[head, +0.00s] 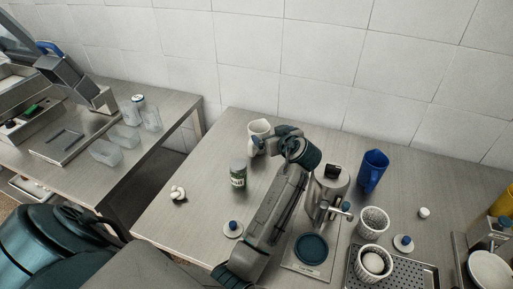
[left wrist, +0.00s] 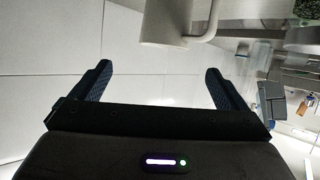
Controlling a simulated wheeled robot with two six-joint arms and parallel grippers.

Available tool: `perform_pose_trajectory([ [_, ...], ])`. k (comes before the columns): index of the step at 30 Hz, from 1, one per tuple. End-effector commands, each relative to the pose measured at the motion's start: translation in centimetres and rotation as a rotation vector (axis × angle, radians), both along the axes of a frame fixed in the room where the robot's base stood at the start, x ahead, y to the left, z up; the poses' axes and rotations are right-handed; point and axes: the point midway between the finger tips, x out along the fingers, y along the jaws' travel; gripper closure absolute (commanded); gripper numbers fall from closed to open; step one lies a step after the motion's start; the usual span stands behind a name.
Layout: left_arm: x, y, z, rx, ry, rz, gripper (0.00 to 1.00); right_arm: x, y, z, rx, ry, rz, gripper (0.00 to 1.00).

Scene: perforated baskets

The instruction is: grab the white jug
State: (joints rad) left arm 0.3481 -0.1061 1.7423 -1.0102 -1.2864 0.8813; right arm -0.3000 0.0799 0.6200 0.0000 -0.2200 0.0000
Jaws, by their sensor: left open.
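The white jug (head: 258,127) stands upright near the back edge of the middle table, close to the wall. My left gripper (head: 270,142) is right in front of it and hides its lower part. In the left wrist view the jug (left wrist: 166,24) shows at the top, with its handle to the right. There my left gripper (left wrist: 157,76) is open, its fingers spread apart and nothing between them. My right gripper is not in view.
A dark green can (head: 238,174) stands left of my left arm. A metal device (head: 328,187) and a blue jug (head: 373,172) stand to its right. Perforated white baskets (head: 373,221) are farther front right. The table left of the can is mostly clear.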

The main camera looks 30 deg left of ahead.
Motion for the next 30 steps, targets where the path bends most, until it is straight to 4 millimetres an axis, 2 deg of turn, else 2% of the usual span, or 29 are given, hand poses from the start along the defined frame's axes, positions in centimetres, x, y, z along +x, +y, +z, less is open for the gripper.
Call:
perform_pose_trajectory([
  [2,0.1,0.2,-0.6,0.001,0.000,0.000,0.05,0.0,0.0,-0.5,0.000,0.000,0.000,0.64],
  [9,1.9,3.0,-1.6,0.004,0.003,0.000,0.05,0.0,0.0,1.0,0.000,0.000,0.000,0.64],
  [16,2.9,4.5,-2.6,0.001,0.002,0.000,0.05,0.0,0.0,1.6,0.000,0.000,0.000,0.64],
  [23,3.9,7.0,-3.5,0.003,0.004,0.001,0.05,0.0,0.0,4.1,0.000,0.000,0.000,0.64],
  [30,5.1,8.5,-4.8,0.000,0.000,0.000,0.05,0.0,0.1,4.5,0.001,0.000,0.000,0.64],
])
